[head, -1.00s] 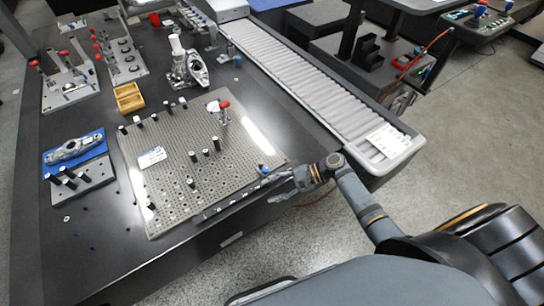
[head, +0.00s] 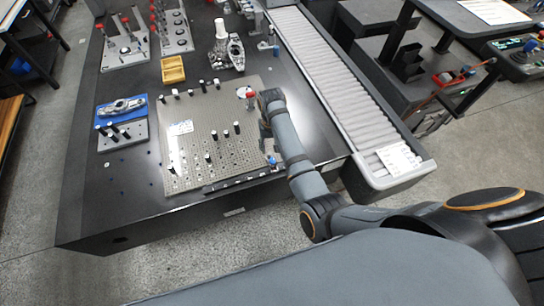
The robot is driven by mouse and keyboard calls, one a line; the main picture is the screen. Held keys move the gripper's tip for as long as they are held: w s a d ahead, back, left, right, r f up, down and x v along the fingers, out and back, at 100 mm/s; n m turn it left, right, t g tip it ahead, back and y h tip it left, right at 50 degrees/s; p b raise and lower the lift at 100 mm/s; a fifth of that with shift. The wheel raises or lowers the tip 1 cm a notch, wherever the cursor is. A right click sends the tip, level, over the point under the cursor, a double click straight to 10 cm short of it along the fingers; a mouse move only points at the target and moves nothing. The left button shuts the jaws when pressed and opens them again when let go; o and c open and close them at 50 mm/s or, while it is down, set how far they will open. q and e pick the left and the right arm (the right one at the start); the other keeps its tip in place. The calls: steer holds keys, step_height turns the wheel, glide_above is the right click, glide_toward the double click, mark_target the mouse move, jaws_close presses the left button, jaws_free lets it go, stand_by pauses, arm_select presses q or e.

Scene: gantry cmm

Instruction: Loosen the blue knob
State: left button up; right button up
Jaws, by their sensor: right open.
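The blue knob (head: 272,160) is small and sits at the front right corner of the perforated plate (head: 190,145) on the dark table. My right arm reaches in from the right and its wrist is bent over the right edge of the plate. My right gripper (head: 267,147) points down just behind the blue knob, partly hidden by my forearm. It is open; whether it touches the knob I cannot tell. My left gripper is not in view.
A red-topped post (head: 250,94) stands close to my right wrist. Several black pins and a white label (head: 180,128) are on the plate. A roller conveyor (head: 335,80) runs along the right. A yellow tray (head: 173,70) and a blue mat (head: 110,108) lie farther left.

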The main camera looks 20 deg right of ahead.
mark_target(272, 160)
step_height(272, 160, down, 8)
steer(key=shift+s+d+f, duration=0.1)
jaws_close()
stand_by(0.4)
